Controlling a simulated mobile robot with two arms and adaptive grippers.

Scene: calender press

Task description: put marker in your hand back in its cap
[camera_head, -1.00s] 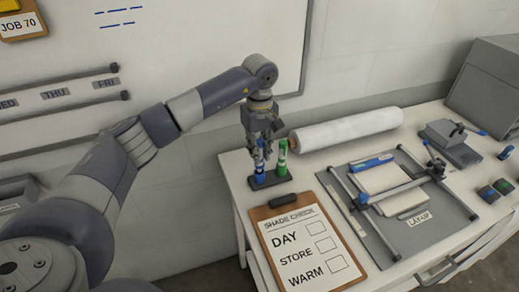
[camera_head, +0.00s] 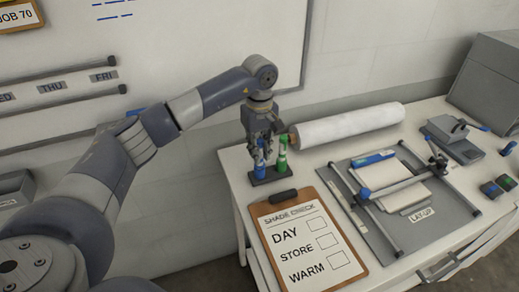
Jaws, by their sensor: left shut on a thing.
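My left gripper (camera_head: 261,136) points straight down and is shut on a blue marker (camera_head: 260,158). The marker is upright, with its lower end at the left side of a small dark stand (camera_head: 271,175) on the table. I cannot tell how deep it sits there; the cap itself is too small to make out. A green marker (camera_head: 282,154) stands upright in the same stand, just right of the blue one. My right gripper is not in view.
A clipboard (camera_head: 305,240) lies in front of the stand. A white roll (camera_head: 347,126) lies behind it to the right. A lay-up board with rails (camera_head: 395,240) fills the middle of the table (camera_head: 240,190). A whiteboard (camera_head: 190,40) is on the wall behind my arm.

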